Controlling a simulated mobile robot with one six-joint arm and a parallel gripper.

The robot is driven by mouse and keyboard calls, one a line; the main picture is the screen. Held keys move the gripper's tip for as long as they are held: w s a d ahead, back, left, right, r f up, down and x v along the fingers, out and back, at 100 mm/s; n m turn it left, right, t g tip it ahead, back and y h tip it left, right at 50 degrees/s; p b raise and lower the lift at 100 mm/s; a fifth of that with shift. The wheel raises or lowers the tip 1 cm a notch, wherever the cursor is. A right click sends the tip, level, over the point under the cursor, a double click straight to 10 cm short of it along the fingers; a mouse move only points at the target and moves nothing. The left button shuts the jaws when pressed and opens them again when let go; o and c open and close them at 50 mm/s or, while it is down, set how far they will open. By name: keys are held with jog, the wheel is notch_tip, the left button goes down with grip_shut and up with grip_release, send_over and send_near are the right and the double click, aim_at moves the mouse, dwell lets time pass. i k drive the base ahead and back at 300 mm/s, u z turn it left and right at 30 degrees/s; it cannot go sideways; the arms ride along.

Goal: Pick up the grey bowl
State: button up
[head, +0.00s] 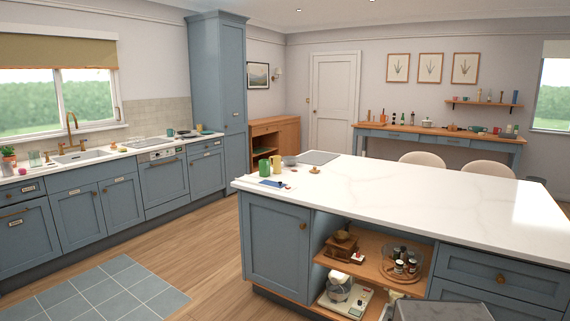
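A small grey, bowl-like thing (289,161) stands on the white island top near its far left corner. It is small in the head view, so I cannot be sure of its shape. It is just behind and to the right of a yellow mug (276,164), and left of a dark flat panel (318,157) in the top. My gripper is not in view.
A green mug (264,169), a blue flat item (272,184) and a small brown item (315,169) are close by on the island (430,190). Its right part is bare. Open shelves below hold several items. Wooden floor (205,255) is clear at left.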

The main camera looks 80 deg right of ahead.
aim_at(290, 161)
jog(key=z, duration=0.35)
jog(key=i, duration=1.6)
jog(key=z, duration=0.7)
jog(key=i, duration=0.65)
jog(key=z, duration=0.95)
jog(key=i, duration=0.45)
jog(key=z, duration=0.9)
jog(key=i, duration=1)
jog(key=z, duration=0.55)
